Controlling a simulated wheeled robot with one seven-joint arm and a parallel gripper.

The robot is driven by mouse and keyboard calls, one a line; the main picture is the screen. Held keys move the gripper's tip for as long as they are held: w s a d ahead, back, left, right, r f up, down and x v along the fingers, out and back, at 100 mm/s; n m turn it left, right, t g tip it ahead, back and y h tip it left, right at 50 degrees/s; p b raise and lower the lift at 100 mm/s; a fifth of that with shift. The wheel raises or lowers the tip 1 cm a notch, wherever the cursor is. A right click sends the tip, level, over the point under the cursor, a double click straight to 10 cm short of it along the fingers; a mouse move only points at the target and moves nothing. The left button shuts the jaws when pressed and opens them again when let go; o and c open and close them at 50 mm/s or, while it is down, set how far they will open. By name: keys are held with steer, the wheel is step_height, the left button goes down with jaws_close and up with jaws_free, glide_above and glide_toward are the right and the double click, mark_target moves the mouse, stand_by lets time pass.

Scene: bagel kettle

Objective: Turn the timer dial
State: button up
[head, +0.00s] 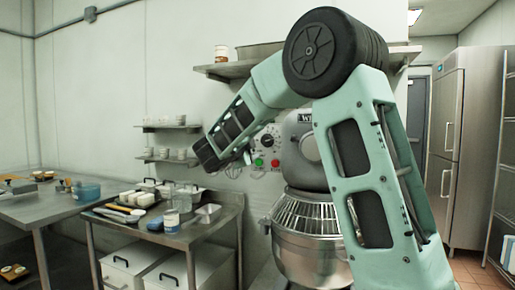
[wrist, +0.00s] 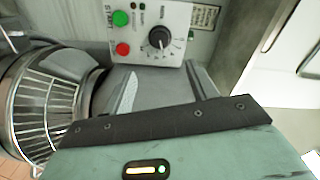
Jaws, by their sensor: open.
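The timer dial (head: 268,141) is a dark round knob on the grey control panel of the mixer. In the wrist view the black dial (wrist: 159,38) shows at the top, with scale marks around it and its panel turned sideways. A green button (wrist: 120,18) and a red button (wrist: 122,49) sit beside it. My gripper (head: 244,157) is open at the end of my bent arm, just left of the panel in the head view. It appears apart from the dial.
The mixer's wire guard (head: 305,215) and steel bowl (head: 310,262) stand below the panel. A steel table (head: 222,222) with containers stands at left. A wall shelf (head: 225,70) hangs above my gripper. A steel fridge (head: 460,150) stands at right.

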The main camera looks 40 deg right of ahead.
steer(key=shift+v, duration=2.15)
steer(key=w+a+f+n+t+y, duration=0.25)
steer(key=a+n+t+y, duration=0.2)
steer(key=a, duration=0.35)
steer(key=w+a+f+n+t+y, duration=0.1)
steer(key=w+a+n+t+y, duration=0.2)
steer(key=a+n+y, duration=0.45)
steer(key=s+a+f+n+g+y+p, duration=0.1)
steer(key=s+a+f+n+y, duration=0.2)
steer(key=a, duration=0.6)
steer(key=s+a+f+n+g+y, duration=0.1)
steer(key=s+a+f+n+y, duration=0.15)
steer(key=a+f+n, duration=0.4)
steer(key=s+a+f+n+g+y, duration=0.3)
steer(key=s+a+n, duration=0.1)
steer(key=s+a, duration=0.4)
steer(key=s+f+n+g+h, duration=0.1)
steer(key=s+f+n+g, duration=0.2)
steer(key=s, duration=0.5)
steer(key=s+f+n+g+h+p, duration=0.1)
steer(key=s+f+n+g, duration=0.2)
steer(key=s, duration=0.5)
steer(key=s+d+f+n+g+h, duration=0.1)
steer(key=s+f+n+g, duration=0.2)
steer(key=s, duration=0.5)
steer(key=shift+n+p, duration=0.3)
steer(key=shift+n, duration=0.15)
steer(key=shift+s+g, duration=0.1)
steer(key=shift+g, duration=0.15)
